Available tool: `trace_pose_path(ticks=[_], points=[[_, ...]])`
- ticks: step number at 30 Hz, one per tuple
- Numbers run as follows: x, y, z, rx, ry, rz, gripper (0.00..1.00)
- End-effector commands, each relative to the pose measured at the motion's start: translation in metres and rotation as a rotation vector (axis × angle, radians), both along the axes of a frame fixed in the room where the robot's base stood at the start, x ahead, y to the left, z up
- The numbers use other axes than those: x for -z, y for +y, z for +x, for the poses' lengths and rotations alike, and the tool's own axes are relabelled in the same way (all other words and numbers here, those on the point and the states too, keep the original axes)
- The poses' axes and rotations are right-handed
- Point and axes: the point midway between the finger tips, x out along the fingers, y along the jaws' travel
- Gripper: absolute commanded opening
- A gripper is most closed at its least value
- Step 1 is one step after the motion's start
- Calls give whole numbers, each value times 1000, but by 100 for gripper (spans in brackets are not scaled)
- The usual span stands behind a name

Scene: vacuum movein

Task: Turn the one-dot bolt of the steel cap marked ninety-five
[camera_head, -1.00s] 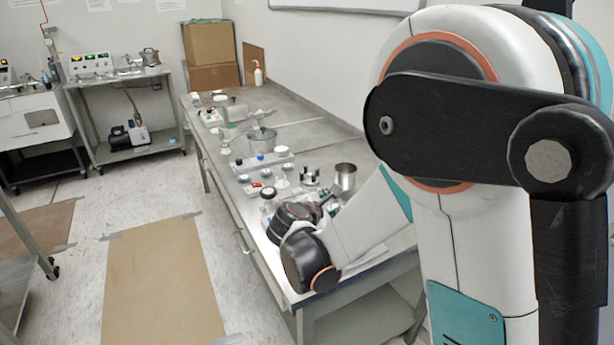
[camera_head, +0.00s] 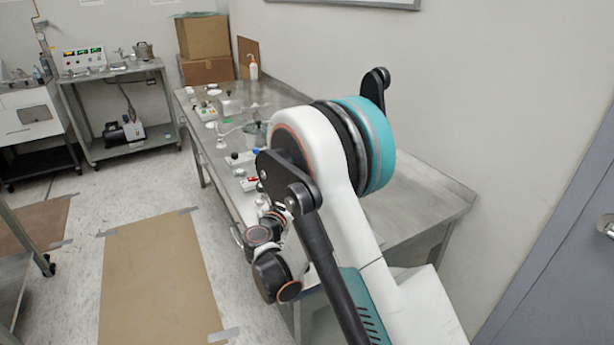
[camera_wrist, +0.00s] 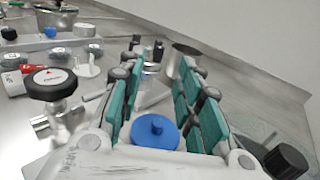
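My gripper (camera_wrist: 163,85) shows in the wrist view with its teal-padded fingers apart, above the steel bench. A round blue piece with a raised knob (camera_wrist: 157,131) sits low between the fingers, close to the palm; I cannot tell whether it touches the gripper. Past the left fingers stands a small steel piece with dark and blue tops (camera_wrist: 151,66), partly hidden. I cannot tell if it is the steel cap. No ninety-five mark or one-dot bolt can be read. In the head view my arm hides the gripper's fingertips.

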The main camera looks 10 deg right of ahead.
Motion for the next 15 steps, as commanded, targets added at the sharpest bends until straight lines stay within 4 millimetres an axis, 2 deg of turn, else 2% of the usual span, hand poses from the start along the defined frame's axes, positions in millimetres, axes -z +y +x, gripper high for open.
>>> trace_pose_path(ticks=[6,15], points=[[2,-24,37,3,0,1,32],[1,-42,69,1,0,2,32]])
